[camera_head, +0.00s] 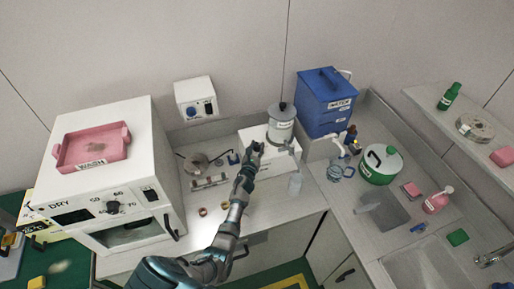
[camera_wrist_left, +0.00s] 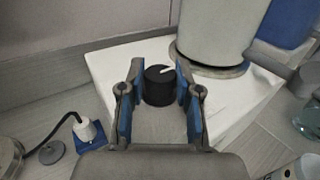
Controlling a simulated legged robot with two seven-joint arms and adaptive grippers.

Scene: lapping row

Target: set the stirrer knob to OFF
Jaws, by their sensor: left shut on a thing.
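The stirrer is a white box (camera_head: 257,135) on the back counter, with a grey lidded vessel (camera_head: 281,122) standing on it. It also shows in the left wrist view (camera_wrist_left: 118,62). The stirrer knob (camera_wrist_left: 159,87) is a black cylinder with a white pointer mark on top, slanting toward the upper right in the left wrist view. My left gripper (camera_head: 256,150) is at the front of the stirrer. In the left wrist view its blue-padded fingers (camera_wrist_left: 157,95) are shut on the knob from both sides. I cannot read any OFF marking. In the head view the gripper hides the knob.
A white oven (camera_head: 135,225) with a pink tray (camera_head: 92,147) stands at left. A plug (camera_wrist_left: 87,131) lies left.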

